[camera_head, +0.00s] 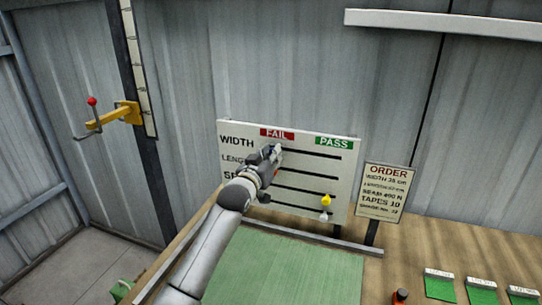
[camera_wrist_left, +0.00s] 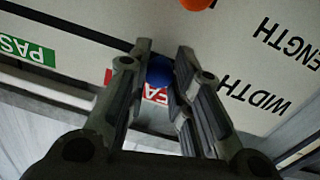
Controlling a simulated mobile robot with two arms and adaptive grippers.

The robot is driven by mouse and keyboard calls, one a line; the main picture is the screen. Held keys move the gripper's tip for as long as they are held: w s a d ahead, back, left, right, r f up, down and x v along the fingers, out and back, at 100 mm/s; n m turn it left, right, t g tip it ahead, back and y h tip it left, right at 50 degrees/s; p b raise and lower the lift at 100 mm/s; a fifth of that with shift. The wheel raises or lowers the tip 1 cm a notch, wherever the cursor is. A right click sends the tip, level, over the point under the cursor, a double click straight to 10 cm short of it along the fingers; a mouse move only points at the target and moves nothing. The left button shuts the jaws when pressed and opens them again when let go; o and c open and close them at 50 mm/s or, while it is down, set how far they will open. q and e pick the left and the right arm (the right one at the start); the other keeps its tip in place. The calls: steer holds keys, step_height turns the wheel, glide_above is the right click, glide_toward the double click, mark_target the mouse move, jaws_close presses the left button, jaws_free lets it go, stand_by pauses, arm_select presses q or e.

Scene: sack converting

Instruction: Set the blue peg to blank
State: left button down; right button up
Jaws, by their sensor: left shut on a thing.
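The pegboard (camera_head: 346,182) stands upright against the wall, with dark horizontal slots, row words at left, a red FAIL label (camera_head: 277,133) and a green PASS label (camera_head: 334,142). My left gripper (camera_head: 272,152) is at the top WIDTH row, below FAIL. In the left wrist view the blue peg (camera_wrist_left: 159,71) sits between the two fingers, which are shut on it. The peg is at the slot beside the FAIL label, partly covered by the fingers. In the head view the gripper hides it. My right gripper is not in view.
An orange peg (camera_wrist_left: 197,4) is close by in the row below. A yellow peg (camera_head: 326,200) and a pale peg (camera_head: 323,216) sit at the board's lower right. An order sign (camera_head: 385,191) stands right of the board. A green mat (camera_head: 290,270) lies clear in front.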

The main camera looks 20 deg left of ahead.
mark_target(304, 153)
arm_select(q)
steer(key=shift+d, duration=0.1)
steer(key=d, duration=0.8)
steer(key=shift+s+d, duration=0.15)
steer(key=shift+d, duration=0.05)
steer(key=c, duration=1.3)
jaws_free()
steer(key=shift+o, duration=0.2)
steer(key=shift+s, duration=0.1)
